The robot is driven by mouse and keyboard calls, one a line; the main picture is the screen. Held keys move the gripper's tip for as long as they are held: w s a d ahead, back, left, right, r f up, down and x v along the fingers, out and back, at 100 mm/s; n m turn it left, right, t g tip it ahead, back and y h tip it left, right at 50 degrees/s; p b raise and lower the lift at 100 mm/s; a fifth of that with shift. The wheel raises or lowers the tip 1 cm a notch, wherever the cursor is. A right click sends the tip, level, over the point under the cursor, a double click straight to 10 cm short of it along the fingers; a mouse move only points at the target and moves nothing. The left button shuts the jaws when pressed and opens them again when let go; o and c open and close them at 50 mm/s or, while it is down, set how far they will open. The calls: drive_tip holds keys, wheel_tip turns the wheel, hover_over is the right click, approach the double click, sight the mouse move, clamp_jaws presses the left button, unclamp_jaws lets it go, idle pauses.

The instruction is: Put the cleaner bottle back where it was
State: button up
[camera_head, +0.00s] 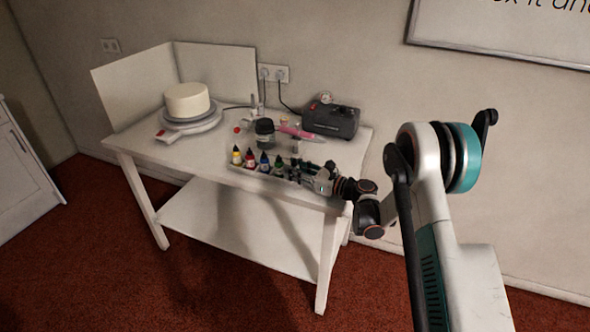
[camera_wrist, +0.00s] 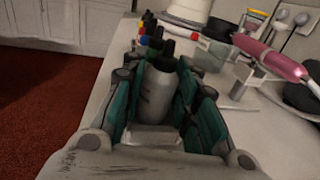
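The cleaner bottle (camera_wrist: 156,92), pale grey with a black cap, stands between the teal fingers of my gripper (camera_wrist: 160,108) in the wrist view. The fingers lie close against both its sides, and the gripper looks shut on it. In the head view my gripper (camera_head: 318,180) is at the right end of the white bottle rack (camera_head: 240,170), near the table's front edge, and hides the bottle. Coloured bottles stand in the rack, among them a yellow-capped one (camera_head: 236,156) and a red one (camera_head: 249,158). Whether the cleaner bottle's base rests in the rack is hidden.
The white table (camera_head: 180,152) also holds a cake (camera_head: 187,99) on a turntable (camera_head: 190,122), a dark jar (camera_head: 264,132), a pink airbrush (camera_head: 300,134) and a dark compressor (camera_head: 331,120). The pink tool lies to the right in the wrist view (camera_wrist: 270,58). The table's front left is fairly clear.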

drive_tip(key=shift+o, duration=1.3)
drive_tip(key=shift+r, duration=0.1)
